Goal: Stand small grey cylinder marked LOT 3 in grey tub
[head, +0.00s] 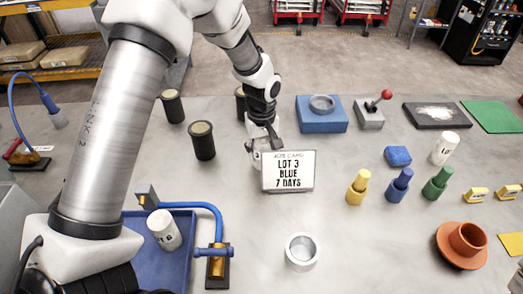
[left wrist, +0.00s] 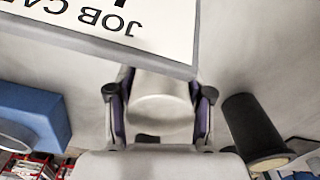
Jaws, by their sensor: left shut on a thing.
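A small light grey round tub (head: 302,252) stands open and looks empty on the table in front of the sign. My right gripper is not in view.
A blue tray (head: 185,275) holds a white marked cylinder (head: 163,229); another white cylinder (head: 444,148) stands at right. Black cylinders (head: 202,140) stand left of the gripper. Colored pegs (head: 397,187) and a brown cup on a saucer (head: 445,258) are right. Table between sign and tub is clear.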

